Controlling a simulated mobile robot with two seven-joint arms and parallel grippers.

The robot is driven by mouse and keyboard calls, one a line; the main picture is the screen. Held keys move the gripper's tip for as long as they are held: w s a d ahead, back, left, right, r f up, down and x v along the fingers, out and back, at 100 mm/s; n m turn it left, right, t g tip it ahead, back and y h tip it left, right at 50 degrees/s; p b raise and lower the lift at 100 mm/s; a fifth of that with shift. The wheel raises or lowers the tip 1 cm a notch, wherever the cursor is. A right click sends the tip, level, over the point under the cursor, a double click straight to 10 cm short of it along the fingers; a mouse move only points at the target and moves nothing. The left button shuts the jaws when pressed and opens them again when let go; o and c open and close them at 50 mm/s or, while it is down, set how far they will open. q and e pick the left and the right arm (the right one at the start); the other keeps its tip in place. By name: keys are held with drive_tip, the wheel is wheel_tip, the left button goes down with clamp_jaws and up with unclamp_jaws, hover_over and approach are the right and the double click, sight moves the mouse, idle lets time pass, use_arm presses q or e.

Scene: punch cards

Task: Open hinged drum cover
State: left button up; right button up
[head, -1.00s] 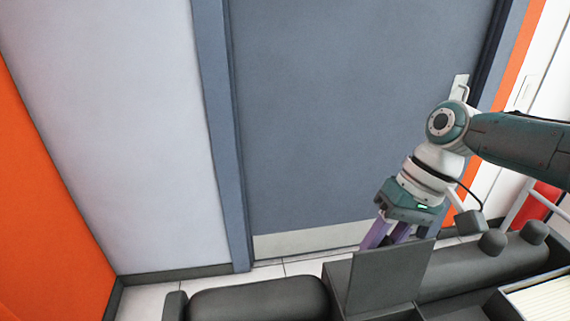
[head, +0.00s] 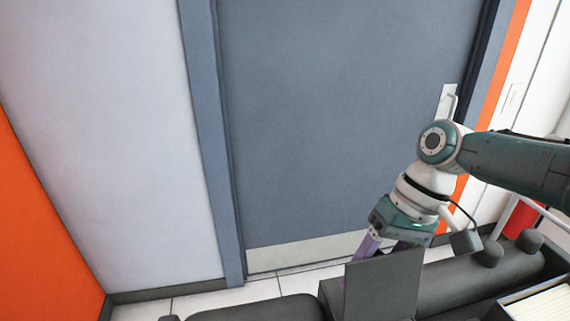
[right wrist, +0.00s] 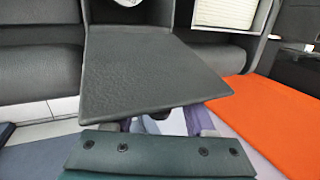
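The drum cover appears to be the dark grey flat panel (head: 384,288), standing raised and tilted at the bottom of the head view. In the right wrist view the dark panel (right wrist: 150,70) fills the middle, its near edge just in front of my fingers. My right gripper (head: 387,246) points down behind the panel's top edge. Its purple fingers show apart, but their tips are hidden by the panel. I cannot tell whether they touch it. My left gripper is not in view.
Dark rounded machine parts (head: 455,285) lie right of the panel, with knobs (head: 488,253) on top. A pale stack in a tray (head: 545,305) is at the lower right. A blue-grey door (head: 340,120) stands behind. Light floor tiles (head: 205,303) show at lower left.

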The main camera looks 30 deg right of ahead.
drive_tip(key=shift+r, duration=0.1)
drive_tip(key=v, duration=1)
drive_tip(key=shift+p, duration=0.35)
